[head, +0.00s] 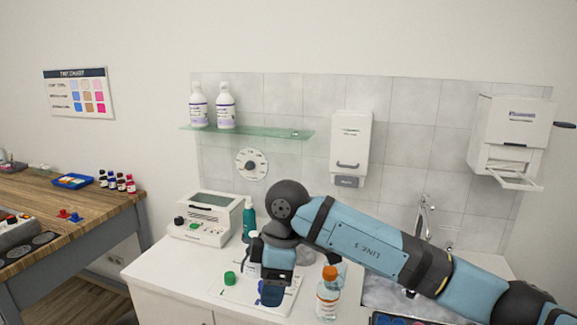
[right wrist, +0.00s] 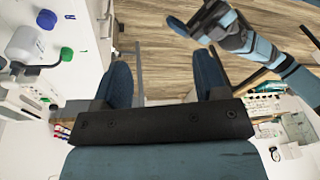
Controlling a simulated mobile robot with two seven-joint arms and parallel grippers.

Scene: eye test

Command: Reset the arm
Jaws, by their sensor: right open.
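My right arm reaches in from the right in the head view. Its gripper (head: 272,292) hangs low over the white counter (head: 170,270). In the right wrist view the two blue fingers of this gripper (right wrist: 163,78) stand wide apart with nothing held between them. The counter and wooden floor show beyond the gap. A blue arm end, seemingly my left gripper (right wrist: 198,28), shows at the top of the right wrist view; its jaw state is unclear. My left arm does not show in the head view.
A bottle with an orange cap (head: 327,298) stands right of the gripper. A green cap (head: 229,278) lies left of it. A white device (head: 207,215) and a teal bottle (head: 249,220) stand behind. A glass shelf (head: 260,132) holds two white bottles. The sink is at right.

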